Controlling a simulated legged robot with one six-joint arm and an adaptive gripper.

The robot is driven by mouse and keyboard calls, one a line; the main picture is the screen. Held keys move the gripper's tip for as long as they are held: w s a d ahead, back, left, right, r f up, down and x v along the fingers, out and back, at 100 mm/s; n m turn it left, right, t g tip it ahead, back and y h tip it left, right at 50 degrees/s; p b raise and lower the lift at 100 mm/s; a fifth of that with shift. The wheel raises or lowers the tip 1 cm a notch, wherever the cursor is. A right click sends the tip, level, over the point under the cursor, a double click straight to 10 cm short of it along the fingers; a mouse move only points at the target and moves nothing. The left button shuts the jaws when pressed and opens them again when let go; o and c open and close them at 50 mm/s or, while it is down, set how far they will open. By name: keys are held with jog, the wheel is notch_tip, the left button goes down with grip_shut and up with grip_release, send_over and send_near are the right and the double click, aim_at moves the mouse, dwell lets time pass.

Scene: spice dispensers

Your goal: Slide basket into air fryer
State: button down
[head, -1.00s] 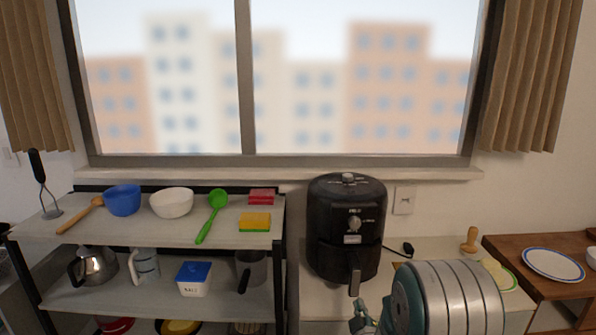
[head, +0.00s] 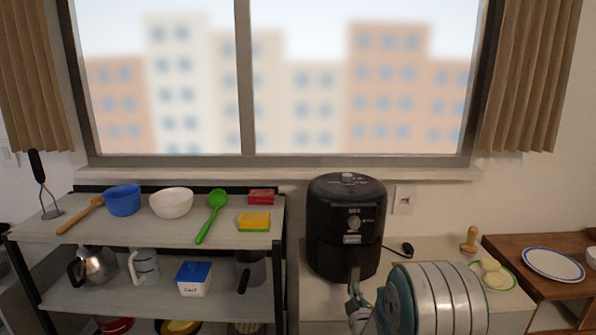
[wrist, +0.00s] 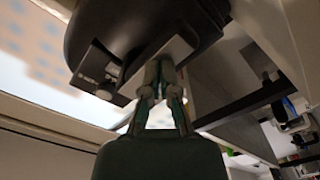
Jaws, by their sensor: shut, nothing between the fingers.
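The black air fryer (head: 346,205) stands upright on the counter below the window. Its basket (head: 328,256) is in the lower front, and I see no clear gap around it. The basket handle (head: 354,262) points toward me, with its lower end hidden by my gripper. My gripper (head: 354,296) is just in front of and below the handle. In the wrist view, the gripper fingers (wrist: 160,78) are together with nothing visible between them. Their tips are against or very close to the dark air fryer (wrist: 110,25); contact is unclear.
A shelf (head: 120,228) with bowls, spoons, sponges and jars stands left of the air fryer.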

jog(key=shift+w, duration=0.6)
jog(key=shift+s, duration=0.1)
jog(key=s, duration=0.4)
jog(key=shift+s, duration=0.4)
jog(key=shift+r, duration=0.1)
jog(key=s+r+m+g, duration=0.45)
jog(key=s+r, duration=0.45)
jog(key=r, duration=0.3)
jog(key=s+r+m+g, duration=0.1)
jog(key=s+g, duration=0.3)
jog(key=s, duration=0.9)
jog(key=s+r+m+g, duration=0.2)
jog(key=s+m+g, duration=0.1)
jog(key=s, duration=1)
jog(key=shift+s+r+g, duration=0.25)
jog(key=shift+s+g, duration=0.05)
jog(key=shift+g, duration=0.15)
